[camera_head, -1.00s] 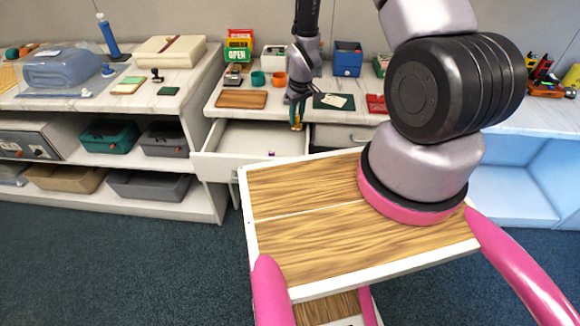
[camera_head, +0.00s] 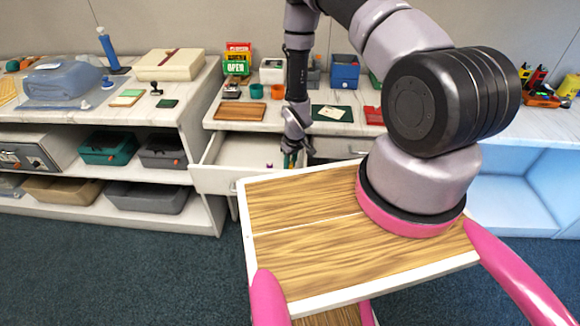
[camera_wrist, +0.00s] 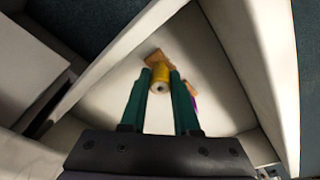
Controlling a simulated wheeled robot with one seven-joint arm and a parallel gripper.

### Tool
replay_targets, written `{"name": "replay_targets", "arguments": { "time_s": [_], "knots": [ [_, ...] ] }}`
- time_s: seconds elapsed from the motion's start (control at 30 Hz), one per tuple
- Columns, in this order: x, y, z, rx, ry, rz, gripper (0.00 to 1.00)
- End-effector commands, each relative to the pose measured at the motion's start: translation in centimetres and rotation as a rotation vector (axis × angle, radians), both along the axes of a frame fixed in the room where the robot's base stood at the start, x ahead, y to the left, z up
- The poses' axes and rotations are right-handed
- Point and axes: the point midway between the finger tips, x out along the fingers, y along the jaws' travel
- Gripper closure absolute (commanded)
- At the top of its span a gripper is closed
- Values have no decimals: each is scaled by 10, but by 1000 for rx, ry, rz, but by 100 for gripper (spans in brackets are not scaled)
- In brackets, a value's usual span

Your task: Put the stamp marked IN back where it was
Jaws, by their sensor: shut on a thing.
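A stamp with a yellow handle (camera_wrist: 161,78) and a wooden base is between the green fingers of my gripper (camera_wrist: 160,98) in the wrist view. My gripper (camera_head: 291,161) is shut on it, low at the right of the open white drawer (camera_head: 227,178). A second stamp (camera_wrist: 194,100), with a purple handle and a wooden base, shows beside the right finger, partly hidden. A small purple spot in the drawer (camera_head: 269,165) shows in the head view. No marking is readable on either stamp. I cannot tell whether the held stamp touches the drawer floor.
The drawer's white walls stand close around my gripper. On the counter above are a wooden board (camera_head: 241,112), a green mat (camera_head: 332,113) and teal and orange cups (camera_head: 276,91). My pink-trimmed wooden tray top (camera_head: 310,250) is in front of the drawer.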

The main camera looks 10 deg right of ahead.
Motion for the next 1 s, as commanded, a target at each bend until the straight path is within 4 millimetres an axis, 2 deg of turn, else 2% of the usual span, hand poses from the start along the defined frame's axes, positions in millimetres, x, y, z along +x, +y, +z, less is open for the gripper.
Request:
{"name": "replay_targets", "arguments": {
  "time_s": [0.03,0.1,0.43,0.47,0.5,0.53,0.83,1.0],
  "knots": [
    [-1,0,-8,-1,2,0,100],
    [0,0,-11,0,0,0,100],
    [0,0,-14,0,0,0,100],
    [0,0,-13,0,0,0,59],
    [0,0,-13,0,0,0,43],
    [0,0,-13,0,0,0,40],
    [0,0,-12,0,0,0,40],
    [-1,-1,4,0,-2,0,40]
  ]
}}
